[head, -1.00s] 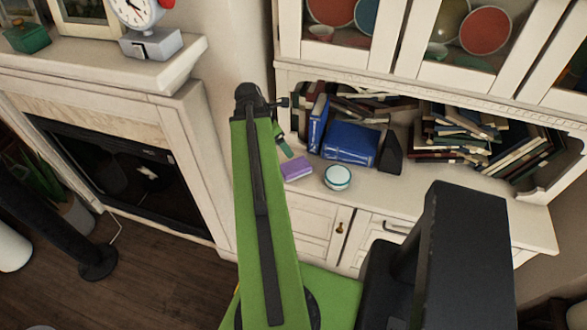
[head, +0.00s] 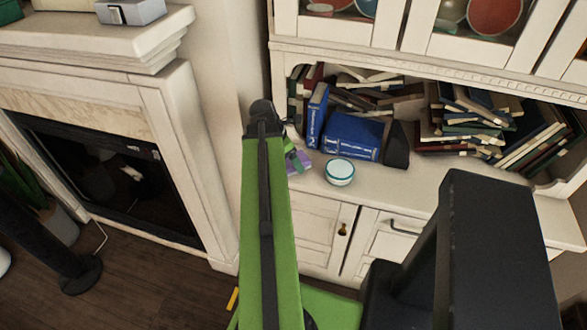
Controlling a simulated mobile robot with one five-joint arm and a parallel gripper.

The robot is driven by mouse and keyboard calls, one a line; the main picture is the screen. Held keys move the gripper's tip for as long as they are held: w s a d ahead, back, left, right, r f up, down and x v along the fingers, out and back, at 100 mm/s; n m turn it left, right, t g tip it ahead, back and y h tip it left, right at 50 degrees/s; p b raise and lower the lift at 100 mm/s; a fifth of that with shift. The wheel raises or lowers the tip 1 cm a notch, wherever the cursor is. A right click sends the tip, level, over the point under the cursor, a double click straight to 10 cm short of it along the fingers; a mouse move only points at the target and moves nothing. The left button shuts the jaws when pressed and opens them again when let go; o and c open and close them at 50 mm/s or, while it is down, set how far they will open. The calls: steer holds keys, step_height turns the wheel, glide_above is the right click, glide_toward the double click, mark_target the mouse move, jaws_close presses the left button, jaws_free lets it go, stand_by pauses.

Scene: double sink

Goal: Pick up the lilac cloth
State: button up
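The lilac cloth (head: 304,161) is a small, folded-looking block on the white cabinet's counter, left of a round white and teal tin. My arm reaches forward from the bottom of the head view. My gripper (head: 293,153) is at its far end, mostly hidden behind the arm.
The tin (head: 340,172) stands close right of the cloth. Blue books (head: 350,137) and a dark bookend-like block (head: 396,146) stand behind. The shelf holds piled books (head: 480,125). A fireplace (head: 110,165) is at left. The counter right of the tin is clear.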

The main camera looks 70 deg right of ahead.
steer(key=shift+b+x, duration=0.4)
steer(key=shift+x, duration=0.75)
steer(key=shift+r, duration=0.15)
